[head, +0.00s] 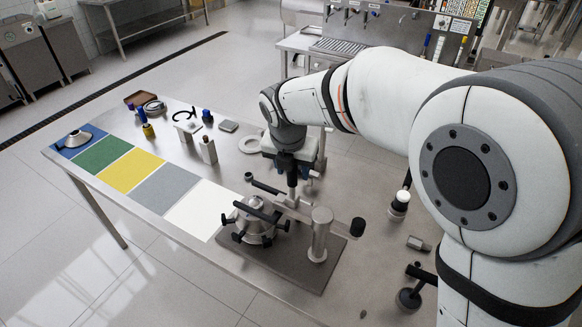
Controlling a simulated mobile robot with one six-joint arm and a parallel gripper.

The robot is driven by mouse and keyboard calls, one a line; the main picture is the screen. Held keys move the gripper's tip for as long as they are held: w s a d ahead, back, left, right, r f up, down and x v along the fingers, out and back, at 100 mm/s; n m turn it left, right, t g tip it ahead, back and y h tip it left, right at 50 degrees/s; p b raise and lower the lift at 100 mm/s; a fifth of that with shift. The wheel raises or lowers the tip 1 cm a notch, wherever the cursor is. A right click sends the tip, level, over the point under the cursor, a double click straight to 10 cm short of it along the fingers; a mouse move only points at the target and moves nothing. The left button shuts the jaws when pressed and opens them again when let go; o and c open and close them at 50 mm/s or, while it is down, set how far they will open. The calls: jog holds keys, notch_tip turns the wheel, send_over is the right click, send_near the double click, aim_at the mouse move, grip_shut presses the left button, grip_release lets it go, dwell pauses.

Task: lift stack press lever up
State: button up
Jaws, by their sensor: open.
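The stack press stands on a dark base plate (262,262) at the near right end of the steel table. It has an upright metal post (320,235) and a round metal disc stack (254,226) with black clamp knobs around it. A metal arm with black ends runs across the top of the press; I cannot tell for certain which black end is the lever grip. My gripper (291,190) points down just above and behind the press, close to this arm. It is open. Its fingertips are small and partly lost against the press, so contact is unclear.
Coloured mats, blue to white (203,209), line the table's left edge, with a metal cone (75,138) on the blue one. Small bottles (148,130), a stand (208,150) and a pale ring (250,145) lie behind. A sink unit (340,45) stands at the back.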

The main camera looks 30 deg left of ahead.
jog(key=shift+r, duration=0.2)
jog(key=b+v, duration=0.2)
jog(key=v, duration=0.5)
jog(key=shift+r, duration=0.2)
jog(key=shift+s+f, duration=0.1)
jog(key=shift+s, duration=0.1)
